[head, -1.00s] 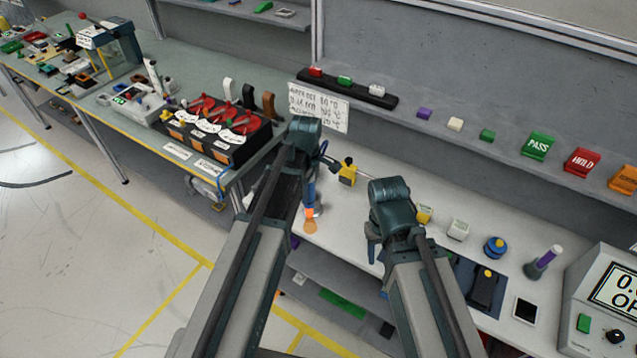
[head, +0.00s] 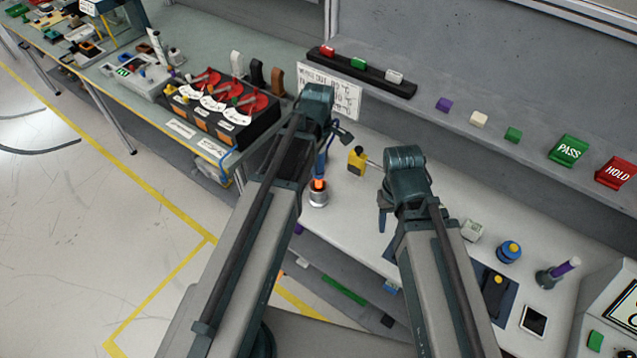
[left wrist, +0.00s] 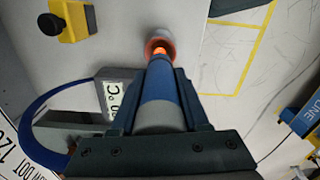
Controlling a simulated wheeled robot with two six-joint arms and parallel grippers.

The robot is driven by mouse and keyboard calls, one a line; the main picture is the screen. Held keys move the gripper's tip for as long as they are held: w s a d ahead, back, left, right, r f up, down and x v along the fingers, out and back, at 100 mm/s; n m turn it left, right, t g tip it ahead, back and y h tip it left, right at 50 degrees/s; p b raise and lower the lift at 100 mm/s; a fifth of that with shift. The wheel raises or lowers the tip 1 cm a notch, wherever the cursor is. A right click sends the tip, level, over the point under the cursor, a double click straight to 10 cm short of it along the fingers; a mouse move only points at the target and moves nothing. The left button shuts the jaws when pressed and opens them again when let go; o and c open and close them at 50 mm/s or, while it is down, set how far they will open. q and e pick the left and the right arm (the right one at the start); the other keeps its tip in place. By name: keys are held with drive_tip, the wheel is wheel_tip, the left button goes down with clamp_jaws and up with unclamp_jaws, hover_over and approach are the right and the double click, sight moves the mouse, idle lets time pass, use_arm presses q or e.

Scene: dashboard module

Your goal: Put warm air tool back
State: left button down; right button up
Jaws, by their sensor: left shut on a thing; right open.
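The warm air tool has a blue body (head: 320,163) and a glowing orange tip, pointing down. My left gripper (head: 321,140) is shut on it. In the left wrist view the tool (left wrist: 160,85) lies between the fingers of my left gripper (left wrist: 160,105). A small metal cup (head: 318,199) is at the glowing tip, near the table's front edge. In the left wrist view a reddish-brown round rim (left wrist: 159,47) surrounds the tip; I cannot tell how deep the tip sits. My right gripper (head: 383,218) is open and empty over the bench, its fingers partly hidden.
A yellow block with a black knob (head: 356,161) stands right of the tool. A blue cable (left wrist: 38,105) loops beside a unit with a °C display (left wrist: 116,98). A white sign (head: 345,97) stands behind my left wrist. Red-topped dispensers (head: 235,90) are at left.

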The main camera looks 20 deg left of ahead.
sight(318, 176)
use_arm(q)
drive_tip(key=shift+f+b, duration=2.7)
drive_tip(key=shift+f, duration=0.55)
drive_tip(key=shift+f, duration=0.2)
drive_tip(key=shift+c, duration=2)
unclamp_jaws()
drive_tip(key=shift+r, duration=0.2)
